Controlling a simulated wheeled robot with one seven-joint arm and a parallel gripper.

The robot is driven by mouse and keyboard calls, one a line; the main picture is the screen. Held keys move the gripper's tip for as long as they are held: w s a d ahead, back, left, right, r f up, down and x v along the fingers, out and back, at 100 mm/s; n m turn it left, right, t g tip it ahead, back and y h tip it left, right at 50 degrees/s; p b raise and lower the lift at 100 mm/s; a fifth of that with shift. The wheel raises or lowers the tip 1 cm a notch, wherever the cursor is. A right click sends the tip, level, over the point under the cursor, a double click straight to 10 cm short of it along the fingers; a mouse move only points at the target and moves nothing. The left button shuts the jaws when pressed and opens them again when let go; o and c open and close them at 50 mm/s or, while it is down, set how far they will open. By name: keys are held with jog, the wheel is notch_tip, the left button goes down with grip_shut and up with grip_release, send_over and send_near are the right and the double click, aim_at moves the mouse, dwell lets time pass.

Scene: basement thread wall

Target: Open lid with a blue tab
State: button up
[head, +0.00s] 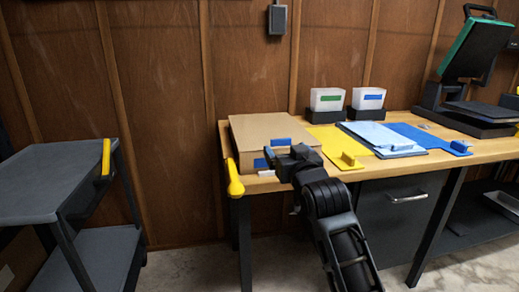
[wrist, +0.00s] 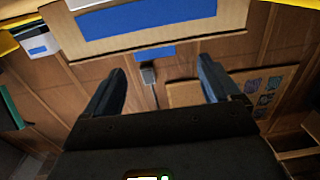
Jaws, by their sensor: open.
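A closed brown cardboard box (head: 268,130) lies on the left end of the wooden workbench. A blue tab (head: 281,142) shows at the front edge of its lid, and a blue label (head: 260,163) is on its front face. My gripper (head: 286,156) is at the box's front edge, partly covering the label. In the wrist view, the blue tab (wrist: 155,53) lies between the directions of the two open fingers, beyond their tips. My gripper (wrist: 162,68) is empty there. The wide blue label (wrist: 145,18) is at the top of that view. I cannot tell whether a finger touches the box.
A yellow corner guard (head: 234,178) sits at the bench's left corner. A yellow board (head: 338,147), blue sheets (head: 380,136) and two white bins (head: 327,99) (head: 368,98) stand right of the box. A grey cart (head: 55,185) stands left, with free floor between.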

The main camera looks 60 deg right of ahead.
aim_at(281, 140)
jog(key=shift+w+d+r, duration=0.15)
jog(key=shift+w+d, duration=0.15)
jog(key=shift+d, duration=0.25)
jog(key=shift+w+d+r, duration=0.15)
jog(key=shift+w+d, duration=0.15)
jog(key=shift+d, duration=0.2)
jog(key=x, duration=0.6)
jog(key=shift+w+d+b, duration=0.15)
jog(key=shift+d+b, duration=0.15)
jog(key=shift+b, duration=0.1)
